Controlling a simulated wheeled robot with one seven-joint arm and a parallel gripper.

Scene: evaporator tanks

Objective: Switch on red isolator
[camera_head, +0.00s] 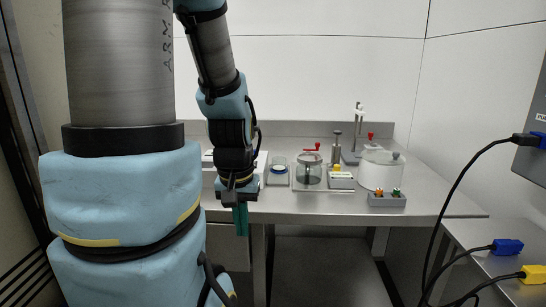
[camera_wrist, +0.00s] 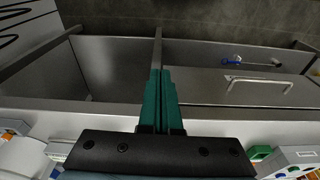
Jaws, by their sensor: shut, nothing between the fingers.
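A red lever handle (camera_head: 312,148) stands above a glass vessel (camera_head: 309,170) on the bench. A second small red part (camera_head: 370,135) shows farther back, by the white cylindrical tank (camera_head: 378,170). I cannot tell for sure which red part is the isolator. My gripper is apart from both, lower and to their left.
A grey box (camera_head: 378,201) with orange and green knobs sits at the bench's front right. A small box with a yellow button (camera_head: 337,168) is beside the vessel. A cabinet handle (camera_wrist: 258,83) shows below.

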